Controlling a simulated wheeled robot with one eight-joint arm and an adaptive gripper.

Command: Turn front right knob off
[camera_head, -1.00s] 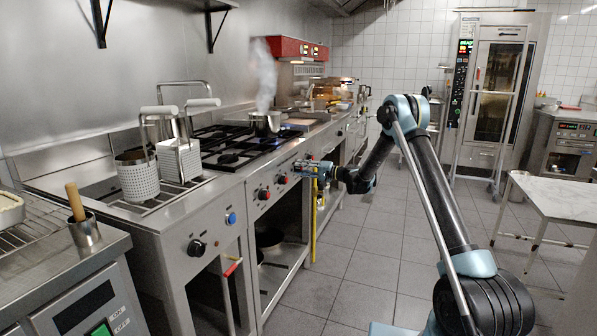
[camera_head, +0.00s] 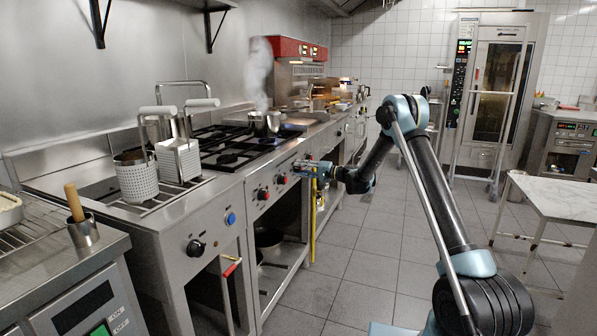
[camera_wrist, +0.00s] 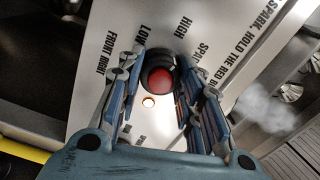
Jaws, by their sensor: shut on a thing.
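The front right knob (camera_wrist: 158,79) shows in the wrist view as a black ring with a red centre on a steel panel. "FRONT RIGHT", "LOW" and "HIGH" are printed around it, and a small light (camera_wrist: 148,102) glows beside it. My gripper (camera_wrist: 161,92) has one finger on each side of the knob and is shut on it. In the head view my gripper (camera_head: 309,167) is at the stove front (camera_head: 283,201), where it hides the knob. A pot (camera_head: 264,122) steams on a rear part of the stove top.
Two other red knobs (camera_head: 263,194) (camera_head: 282,179) sit left of my gripper. A yellow vertical bar (camera_head: 314,215) stands just below it. Fryer baskets (camera_head: 136,177) are at the left. The tiled floor (camera_head: 385,245) is clear, with a white table (camera_head: 560,196) at the right.

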